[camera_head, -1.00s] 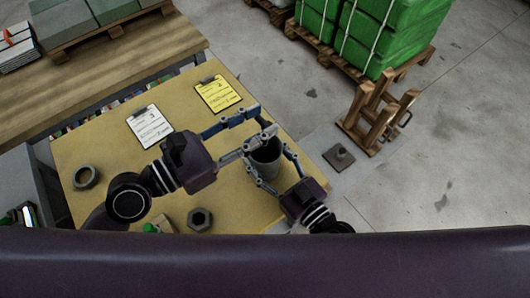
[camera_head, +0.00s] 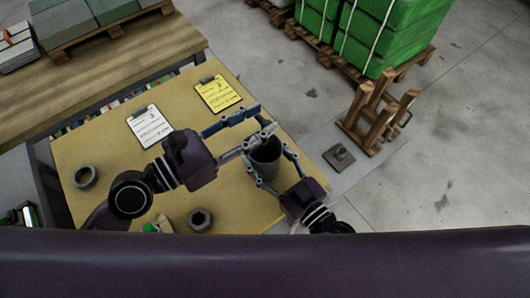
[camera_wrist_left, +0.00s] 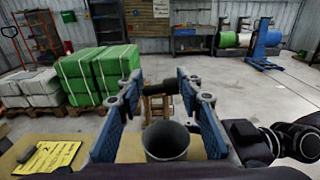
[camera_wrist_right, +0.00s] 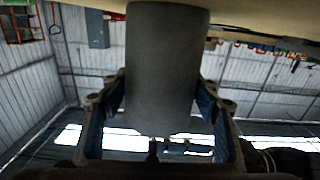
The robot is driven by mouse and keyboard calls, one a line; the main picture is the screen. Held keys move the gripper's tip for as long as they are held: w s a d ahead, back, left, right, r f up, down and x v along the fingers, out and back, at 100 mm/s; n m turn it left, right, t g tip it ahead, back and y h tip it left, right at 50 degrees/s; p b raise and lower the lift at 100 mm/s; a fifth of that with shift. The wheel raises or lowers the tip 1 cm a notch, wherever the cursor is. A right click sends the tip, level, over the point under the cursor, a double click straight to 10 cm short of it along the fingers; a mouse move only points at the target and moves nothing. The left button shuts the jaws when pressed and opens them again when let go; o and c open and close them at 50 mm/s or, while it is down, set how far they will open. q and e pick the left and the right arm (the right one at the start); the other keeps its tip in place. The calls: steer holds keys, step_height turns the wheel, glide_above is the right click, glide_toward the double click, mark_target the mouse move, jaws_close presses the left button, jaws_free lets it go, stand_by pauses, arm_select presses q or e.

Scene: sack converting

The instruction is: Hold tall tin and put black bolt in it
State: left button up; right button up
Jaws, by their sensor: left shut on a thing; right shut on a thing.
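The tall tin (camera_head: 266,165) is a grey, open-topped cylinder near the right edge of the yellow table. My right gripper (camera_head: 272,160) is shut around its sides, and the tin stands with its mouth up. In the right wrist view the tin (camera_wrist_right: 165,65) fills the space between the fingers. My left gripper (camera_head: 262,124) is shut on the black bolt (camera_wrist_left: 162,88), which lies crosswise between its fingertips in the left wrist view. The bolt is at the far side of the tin's mouth (camera_wrist_left: 166,138) in that view. Its exact height over the rim cannot be told.
On the yellow table (camera_head: 105,145) lie a white clipboard (camera_head: 149,126), a yellow clipboard (camera_head: 218,93), a grey ring (camera_head: 86,177) and a hex nut (camera_head: 200,219). A wooden stand (camera_head: 376,118) and green sacks (camera_head: 390,35) on a pallet stand on the floor beyond.

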arm_select(q)
step_height(320, 180, down, 9)
stand_by(4.1)
steer(key=shift+r, duration=0.1)
steer(key=o, duration=0.9)
steer(key=shift+o, duration=0.5)
steer(key=o, duration=0.5)
steer(key=shift+a, duration=0.1)
steer(key=v, duration=1.2)
arm_select(e)
steer(key=o, duration=1.2)
